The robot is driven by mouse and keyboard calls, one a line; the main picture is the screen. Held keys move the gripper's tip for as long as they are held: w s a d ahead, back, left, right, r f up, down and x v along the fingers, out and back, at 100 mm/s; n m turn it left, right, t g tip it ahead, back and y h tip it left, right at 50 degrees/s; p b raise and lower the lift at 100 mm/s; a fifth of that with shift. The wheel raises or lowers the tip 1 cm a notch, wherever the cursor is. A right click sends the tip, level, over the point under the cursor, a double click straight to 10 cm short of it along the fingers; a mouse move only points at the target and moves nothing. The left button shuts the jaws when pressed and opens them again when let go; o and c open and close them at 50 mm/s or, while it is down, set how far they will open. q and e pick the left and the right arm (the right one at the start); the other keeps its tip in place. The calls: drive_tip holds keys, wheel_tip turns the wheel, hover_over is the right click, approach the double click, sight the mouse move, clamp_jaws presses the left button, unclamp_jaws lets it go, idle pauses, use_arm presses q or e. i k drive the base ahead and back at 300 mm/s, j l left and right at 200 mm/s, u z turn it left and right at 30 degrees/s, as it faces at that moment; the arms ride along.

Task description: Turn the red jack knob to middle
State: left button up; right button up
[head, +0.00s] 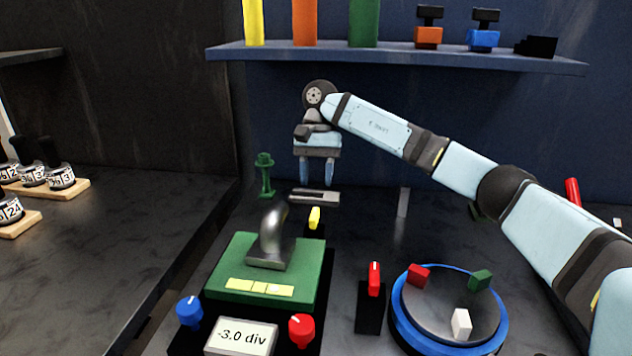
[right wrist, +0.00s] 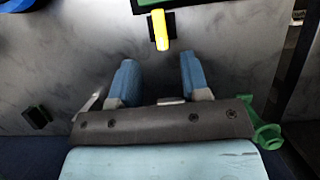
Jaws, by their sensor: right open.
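The red knob (head: 301,328) with a white mark sits at the front right corner of the tilting positioner, right of a display (head: 240,338) reading "-3.0 div". A blue knob (head: 189,311) is at the front left corner. The green plate (head: 226,262) carries a curved grey metal piece (head: 272,240). My right gripper (head: 317,178) points down behind the positioner, well away from the red knob. It is open and empty, also in the right wrist view (right wrist: 157,72), where the red knob is not seen. My left gripper is out of view.
A yellow lever (head: 314,217) stands behind the plate; it also shows in the wrist view (right wrist: 160,30). A red lever on a black block (head: 370,310) and a blue-rimmed dish (head: 400,330) with coloured blocks are to the right. A green stand (head: 265,175) is left of my gripper.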

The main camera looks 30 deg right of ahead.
sight(302, 325)
drive_tip(key=k, duration=1.5)
